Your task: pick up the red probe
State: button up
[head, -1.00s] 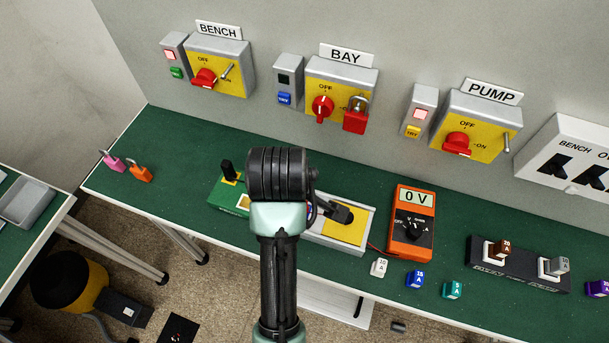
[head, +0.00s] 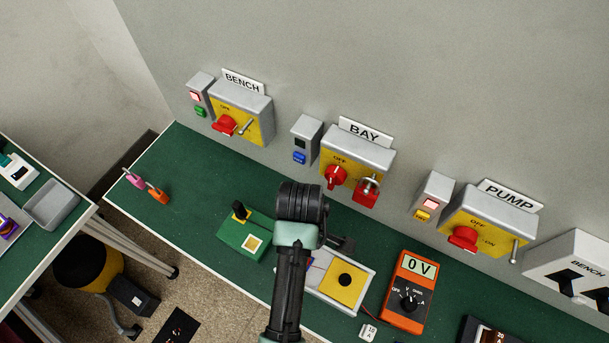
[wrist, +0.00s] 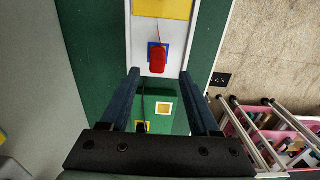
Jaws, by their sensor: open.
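The red probe (wrist: 157,60) lies on a blue square (wrist: 150,46) on the white part of a tray (wrist: 142,22) in the wrist view. A thin red lead runs from it toward the yellow pad (wrist: 163,7). My gripper (wrist: 159,77) is open and empty, its two dark blue fingers on either side of the probe's line, with the probe showing just beyond the tips. I cannot tell its height above the tray. In the head view my arm hides most of the probe's place; the tray (head: 322,294) shows with its yellow pad.
The orange meter (head: 408,292) reads 0 V right of the tray. A green box (head: 243,238) with a black knob stands left. Switch boxes labelled BENCH, BAY (head: 356,163) and PUMP line the wall behind. The bench's left part is clear except for pink and orange padlocks (head: 158,195).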

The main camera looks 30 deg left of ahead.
jog(key=shift+d+f, duration=0.1)
jog(key=shift+f, duration=0.7)
jog(key=shift+w+f+p, duration=0.15)
jog(key=shift+f+p, duration=0.45)
jog(key=shift+f, duration=1.5)
grip_shut()
